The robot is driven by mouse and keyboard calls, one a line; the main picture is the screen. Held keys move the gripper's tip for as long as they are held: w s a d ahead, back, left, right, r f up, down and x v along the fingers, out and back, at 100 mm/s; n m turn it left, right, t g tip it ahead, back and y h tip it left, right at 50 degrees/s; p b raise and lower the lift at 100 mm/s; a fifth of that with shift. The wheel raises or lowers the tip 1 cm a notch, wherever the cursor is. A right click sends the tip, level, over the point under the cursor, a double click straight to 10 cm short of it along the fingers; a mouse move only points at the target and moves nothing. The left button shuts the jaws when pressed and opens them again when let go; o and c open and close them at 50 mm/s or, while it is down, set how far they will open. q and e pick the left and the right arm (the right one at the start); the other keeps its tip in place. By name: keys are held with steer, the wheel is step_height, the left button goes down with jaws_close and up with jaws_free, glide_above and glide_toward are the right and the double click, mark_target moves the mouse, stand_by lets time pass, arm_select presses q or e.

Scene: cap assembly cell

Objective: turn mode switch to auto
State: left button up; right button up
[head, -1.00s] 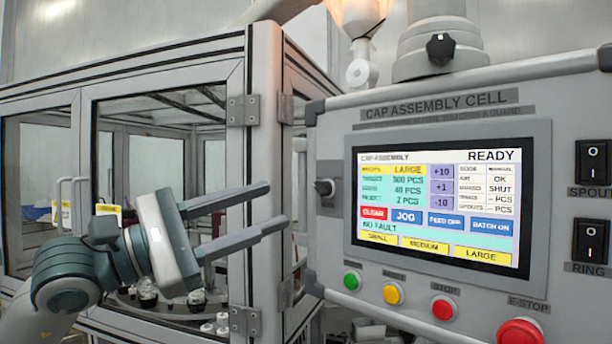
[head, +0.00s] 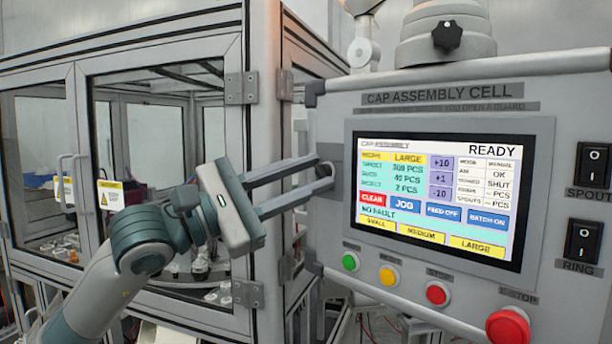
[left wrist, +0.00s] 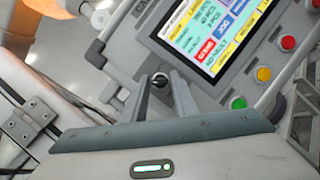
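The mode switch (head: 326,172) is a small dark knob on the left side of the grey control panel (head: 560,110), left of the screen. My left gripper's (head: 314,177) fingertips are at it and partly hide it in the head view. In the left wrist view, the switch (left wrist: 159,81) shows between the open fingertips (left wrist: 158,77), with a gap on either side; contact cannot be told. The screen (head: 440,195) reads READY, and its mode line appears to read MANUAL. My right gripper is not in view.
Below the screen are a green button (head: 349,262), a yellow button (head: 388,276), a red button (head: 437,293) and the red E-stop (head: 508,327). Rocker switches (head: 584,242) sit at the right. The glazed cell's corner post (head: 264,150) stands close beside my left gripper.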

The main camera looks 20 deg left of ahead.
arm_select(q)
jaws_close()
steer(key=shift+a+m+g+b, duration=0.1)
steer(key=shift+m+g+b, duration=0.8)
steer(key=shift+m+b, duration=0.8)
steer(key=m+g, duration=0.1)
steer(key=m, duration=0.3)
steer(key=shift+r, duration=0.2)
steer(key=m, duration=0.2)
steer(key=m+g+y, duration=0.1)
steer(key=m, duration=0.1)
steer(key=shift+r+m+y+b, duration=0.15)
steer(key=shift+m+y+b, duration=0.15)
steer(key=shift+b, duration=0.05)
steer(key=m+y, duration=0.1)
steer(key=m, duration=0.2)
steer(key=shift+r+g, duration=0.1)
steer(key=shift+g, duration=0.3)
steer(key=shift+m+y+p, duration=0.3)
steer(key=shift+m+y, duration=0.7)
steer(key=shift+m, duration=0.1)
